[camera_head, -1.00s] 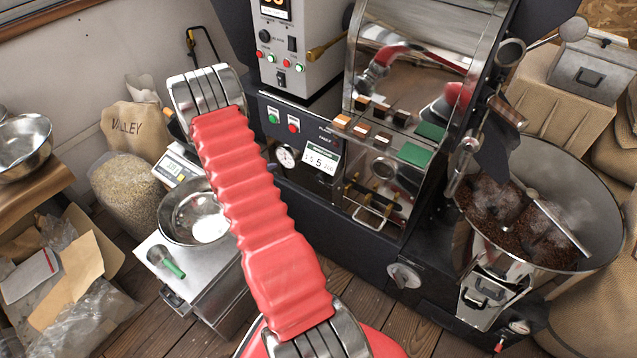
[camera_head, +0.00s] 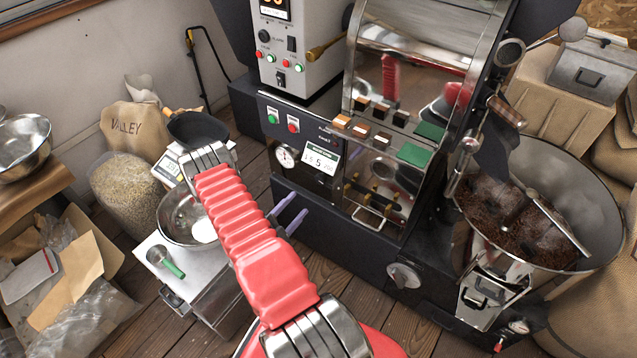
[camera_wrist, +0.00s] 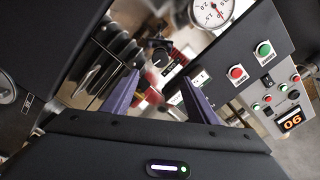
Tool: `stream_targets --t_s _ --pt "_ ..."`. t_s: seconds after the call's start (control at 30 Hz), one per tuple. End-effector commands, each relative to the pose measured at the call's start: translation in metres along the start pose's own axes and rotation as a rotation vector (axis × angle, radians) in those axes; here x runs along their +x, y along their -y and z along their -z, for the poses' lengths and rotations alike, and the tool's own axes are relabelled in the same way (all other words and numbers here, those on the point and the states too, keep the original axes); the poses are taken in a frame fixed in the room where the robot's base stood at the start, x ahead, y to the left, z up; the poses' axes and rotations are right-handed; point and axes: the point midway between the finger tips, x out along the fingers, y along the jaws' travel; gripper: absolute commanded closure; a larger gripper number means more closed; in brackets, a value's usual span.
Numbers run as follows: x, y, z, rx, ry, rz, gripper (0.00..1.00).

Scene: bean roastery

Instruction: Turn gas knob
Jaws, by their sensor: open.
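My gripper (camera_head: 291,212) has two purple fingers, apart and empty, in front of the roaster's lower dark panel. In the wrist view its open fingers (camera_wrist: 158,84) point toward a black knob (camera_wrist: 161,57) with a pale pointer mark, which lies beyond and between the tips, apart from them. The pressure gauge (camera_wrist: 213,11) is beside this knob and also shows in the head view (camera_head: 285,157). I cannot read which knob is labelled gas.
Green (camera_head: 272,116) and red (camera_head: 293,125) buttons sit above the gauge. A glossy window (camera_head: 385,165) reflects my arm. At right is the cooling bin (camera_head: 600,225) with dark beans. At left are a steel bowl (camera_head: 172,215), a black scoop (camera_head: 198,128) and a bean sack (camera_head: 130,185).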

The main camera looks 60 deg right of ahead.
Motion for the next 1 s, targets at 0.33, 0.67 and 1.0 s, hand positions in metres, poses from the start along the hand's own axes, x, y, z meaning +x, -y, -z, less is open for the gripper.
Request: stream_targets --t_s 0.33,0.67,1.0 --pt "0.004 -0.001 0.002 0.003 -0.004 -0.005 0.47" --pt "0.036 -0.002 0.003 0.005 -0.008 -0.007 0.47" --pt "0.088 -0.002 0.004 0.005 -0.008 -0.008 0.47"
